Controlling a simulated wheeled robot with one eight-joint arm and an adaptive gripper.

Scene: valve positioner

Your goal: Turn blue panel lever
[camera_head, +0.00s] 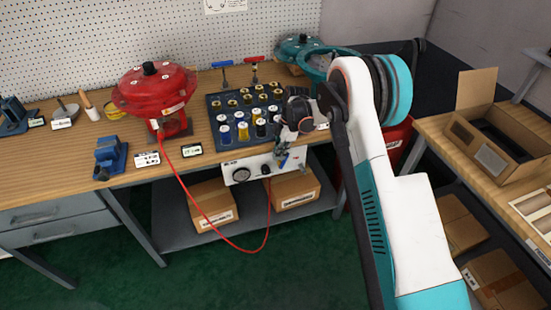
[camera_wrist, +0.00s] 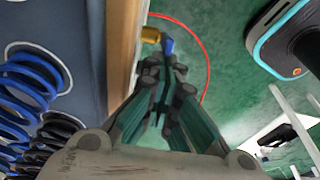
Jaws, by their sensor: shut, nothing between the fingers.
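The blue panel lever (camera_head: 283,160) is on the right part of the white control panel (camera_head: 250,168) at the bench front. In the wrist view the blue lever (camera_wrist: 168,46) sits beside a brass fitting (camera_wrist: 150,34), just beyond my fingertips. My gripper (camera_wrist: 164,68) is shut with nothing between its fingers. Its tips are very close to the lever; I cannot tell whether they touch it. In the head view my gripper (camera_head: 287,148) reaches down over the panel and partly hides the lever.
A black tray (camera_head: 213,103) of fittings and coloured springs stands above the panel. A red actuator (camera_head: 155,92) stands left, with a red hose (camera_head: 205,218) looping below the bench. Cardboard boxes (camera_head: 213,203) sit on the lower shelf. Open floor lies before the bench.

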